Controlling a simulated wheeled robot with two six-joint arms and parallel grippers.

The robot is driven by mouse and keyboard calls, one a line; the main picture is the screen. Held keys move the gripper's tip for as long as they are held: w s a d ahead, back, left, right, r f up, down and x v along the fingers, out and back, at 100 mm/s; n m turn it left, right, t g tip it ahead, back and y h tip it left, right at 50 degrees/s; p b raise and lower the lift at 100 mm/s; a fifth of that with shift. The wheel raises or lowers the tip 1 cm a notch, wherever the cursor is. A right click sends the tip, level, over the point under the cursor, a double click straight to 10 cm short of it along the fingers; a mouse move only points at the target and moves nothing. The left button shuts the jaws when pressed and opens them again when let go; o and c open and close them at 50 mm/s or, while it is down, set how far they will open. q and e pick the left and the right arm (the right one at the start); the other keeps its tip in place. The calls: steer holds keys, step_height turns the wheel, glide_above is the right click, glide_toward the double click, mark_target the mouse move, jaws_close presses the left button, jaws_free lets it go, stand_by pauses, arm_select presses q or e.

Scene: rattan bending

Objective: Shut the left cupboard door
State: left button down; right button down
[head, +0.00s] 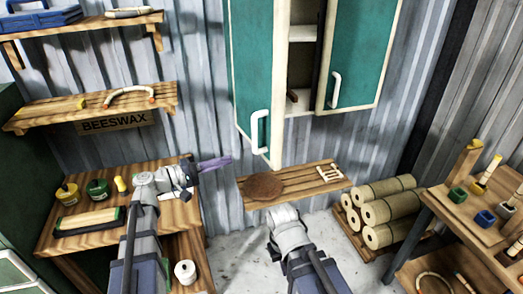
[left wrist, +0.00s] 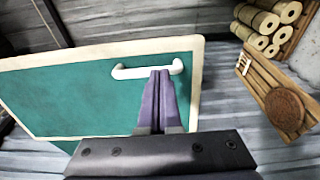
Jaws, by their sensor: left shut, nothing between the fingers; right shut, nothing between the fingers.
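The left cupboard door (head: 251,62) is teal with a cream frame. It stands open, and shelves show in the gap beside it. Its white handle (head: 260,131) is low near its free edge. The door also fills much of the left wrist view (left wrist: 80,95), with the handle (left wrist: 135,71) at its edge. My left gripper (head: 229,159) has purple fingers, shut and empty, below and left of the handle in the head view. In the left wrist view its fingertips (left wrist: 160,73) overlap the handle; I cannot tell if they touch. My right arm's fingers are hidden.
The teal right cupboard door (head: 357,45) has its own handle (head: 335,90). A low wooden shelf (head: 310,182) with a brown disc (head: 263,186) is below the cupboard. Rolled bundles (head: 388,207) lie at right. A workbench (head: 60,238) stands at left.

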mark_target(273, 146)
arm_select(q)
steer(key=x, duration=1.3)
steer(key=shift+w+d, duration=0.25)
steer(key=shift+d, duration=0.2)
